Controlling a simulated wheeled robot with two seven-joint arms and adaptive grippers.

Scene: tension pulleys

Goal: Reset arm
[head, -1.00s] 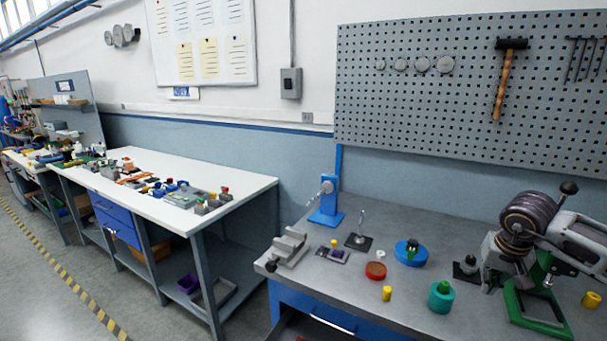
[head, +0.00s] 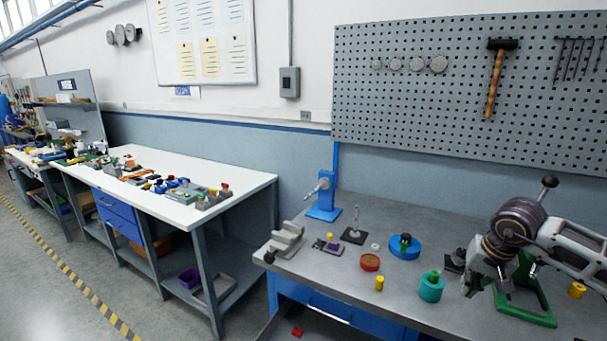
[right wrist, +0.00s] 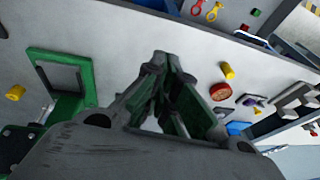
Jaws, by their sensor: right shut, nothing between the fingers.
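My right gripper (head: 486,288) shows at the right of the head view, pointing down over the grey workbench (head: 325,262), close to the green frame (head: 528,318). In the right wrist view its fingers (right wrist: 163,62) come together with nothing between them; the green frame (right wrist: 88,72) lies to their left. The gripper is shut and empty. My right arm reaches in from the right edge of the head view, bent at a dark round joint. My left gripper is not in view.
The bench holds a teal cylinder (head: 431,288), a yellow cylinder (head: 379,283), a red disc (head: 370,262), a blue round part (head: 404,250), a grey stepped block (head: 287,240) and a blue stand (head: 325,205). A pegboard (head: 440,100) rises behind. A white-topped bench (head: 235,181) stands left.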

